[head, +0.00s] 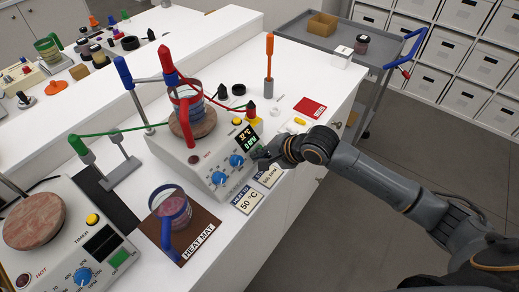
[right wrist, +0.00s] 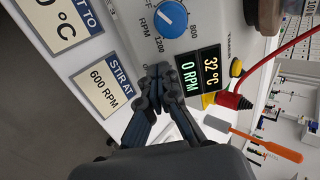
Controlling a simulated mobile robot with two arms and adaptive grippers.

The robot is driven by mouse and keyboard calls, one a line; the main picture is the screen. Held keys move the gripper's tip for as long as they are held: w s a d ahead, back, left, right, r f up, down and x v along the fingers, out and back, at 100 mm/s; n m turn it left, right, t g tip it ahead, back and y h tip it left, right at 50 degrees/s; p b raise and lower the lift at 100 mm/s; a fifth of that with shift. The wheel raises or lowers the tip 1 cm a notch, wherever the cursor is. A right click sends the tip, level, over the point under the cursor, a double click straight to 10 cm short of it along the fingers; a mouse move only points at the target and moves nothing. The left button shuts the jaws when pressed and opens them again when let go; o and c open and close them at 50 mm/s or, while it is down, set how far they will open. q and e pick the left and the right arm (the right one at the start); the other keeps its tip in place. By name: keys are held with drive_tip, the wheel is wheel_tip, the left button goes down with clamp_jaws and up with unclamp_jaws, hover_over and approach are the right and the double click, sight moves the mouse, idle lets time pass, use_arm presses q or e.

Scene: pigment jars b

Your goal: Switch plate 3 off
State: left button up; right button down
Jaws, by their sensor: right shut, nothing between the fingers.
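A white hotplate (head: 180,160) stands mid-bench with a round brown top, a jar on it and two blue knobs (head: 236,160). Its display (head: 246,138) is lit; in the right wrist view the display (right wrist: 198,70) reads 32 °C and 0 RPM. A second hotplate (head: 75,215) at lower left has a dark display and a green switch (head: 118,259). My left gripper is not in view.
A 50 °C card (head: 247,199) and a 600 RPM card (right wrist: 103,86) lie before the middle hotplate. A heat mat (head: 203,245) holds a blue-handled jar. A red cable (head: 215,99) and an orange-handled tool (head: 270,60) are behind. A grey cart (head: 318,38) stands beyond.

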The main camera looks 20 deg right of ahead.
drive_tip(key=shift+s+d+r+p, duration=0.1)
drive_tip(key=shift+r+p, duration=0.25)
drive_tip(key=shift+p, duration=0.15)
drive_tip(key=p+v, duration=0.4)
drive_tip(key=v, duration=1.1)
drive_tip(key=shift+s, duration=0.15)
drive_tip(key=shift+d, duration=0.1)
